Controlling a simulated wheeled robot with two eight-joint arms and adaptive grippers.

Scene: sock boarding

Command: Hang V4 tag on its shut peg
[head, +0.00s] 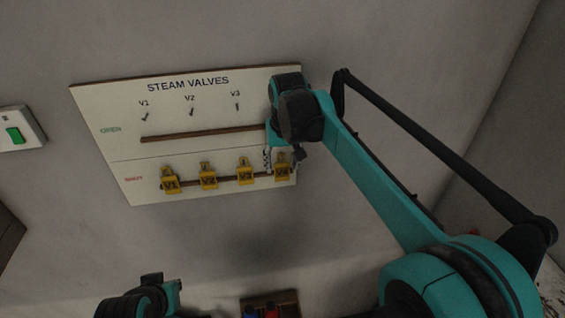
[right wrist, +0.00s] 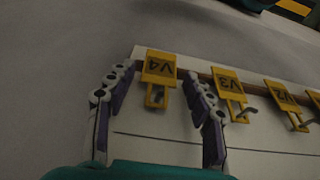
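The yellow V4 tag (head: 283,172) is at the right end of the SHUT row, partly covered by my right gripper (head: 283,158) in the head view. In the right wrist view the V4 tag (right wrist: 158,69) appears upside down, with a dark peg hook (right wrist: 153,98) showing at its loop; it appears to hang there like its neighbours. The fingers of my right gripper (right wrist: 160,75) stand on either side of the tag, with gaps between. The V4 label and OPEN peg are hidden in the head view. My left gripper (head: 155,290) is low, its fingers unclear.
The STEAM VALVES board (head: 130,180) is on the wall. Tags V1 (head: 169,181), V2 (head: 208,177) and V3 (head: 245,173) hang along the SHUT row; the V3 tag (right wrist: 228,83) is beside my right fingers. The OPEN pegs in view are bare. A dark tray (head: 285,299) is below.

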